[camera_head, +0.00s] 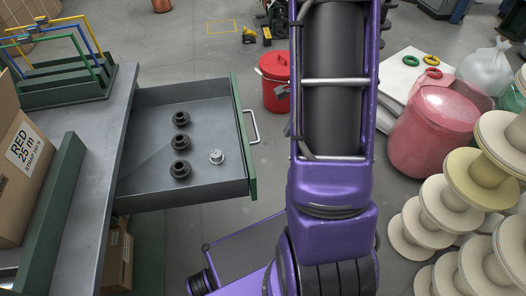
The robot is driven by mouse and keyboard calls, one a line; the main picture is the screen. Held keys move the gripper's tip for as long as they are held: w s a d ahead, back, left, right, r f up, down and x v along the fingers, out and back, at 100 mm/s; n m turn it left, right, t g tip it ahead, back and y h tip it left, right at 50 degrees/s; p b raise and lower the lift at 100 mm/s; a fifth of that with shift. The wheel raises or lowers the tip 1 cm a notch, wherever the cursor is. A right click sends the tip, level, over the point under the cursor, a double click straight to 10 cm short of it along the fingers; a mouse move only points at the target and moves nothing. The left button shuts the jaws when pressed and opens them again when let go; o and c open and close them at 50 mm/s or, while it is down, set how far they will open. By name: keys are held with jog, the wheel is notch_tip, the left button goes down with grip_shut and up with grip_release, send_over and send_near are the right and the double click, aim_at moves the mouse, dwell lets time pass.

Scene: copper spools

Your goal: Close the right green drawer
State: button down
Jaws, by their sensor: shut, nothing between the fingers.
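The green-fronted drawer (243,150) stands pulled far out from the grey workbench (98,165), to its right. Its front panel faces right and bears a pale bar handle (254,127). Three dark flanged parts in a row (180,143) and one silver part (216,156) lie on the drawer floor. My purple arm crosses the picture to the right of the drawer, with a gap between it and the handle. Another of my arm links bends left below the drawer. My gripper is not in view.
A red lidded bin (276,82) stands just beyond the handle. A cardboard box (22,170) and a green rack (62,80) are on the bench. Pink bins (432,130) and stacked pale spools (445,205) are at right.

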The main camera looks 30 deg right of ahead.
jog(key=s+a+f+y+b, duration=0.1)
jog(key=a+f+b, duration=0.1)
jog(key=a+f, duration=0.7)
jog(key=shift+s+a+f+g+b, duration=0.3)
jog(key=shift+s+a+f+g, duration=0.1)
jog(key=shift+f, duration=0.8)
jog(key=shift+w, duration=0.1)
jog(key=w+a+p, duration=0.2)
jog(key=w+a, duration=0.1)
jog(key=a, duration=0.9)
jog(key=w+a+p, duration=0.2)
jog(key=w+a, duration=0.1)
jog(key=a, duration=0.9)
jog(key=w+a+p, duration=0.3)
jog(key=w+a, duration=0.1)
jog(key=a, duration=0.8)
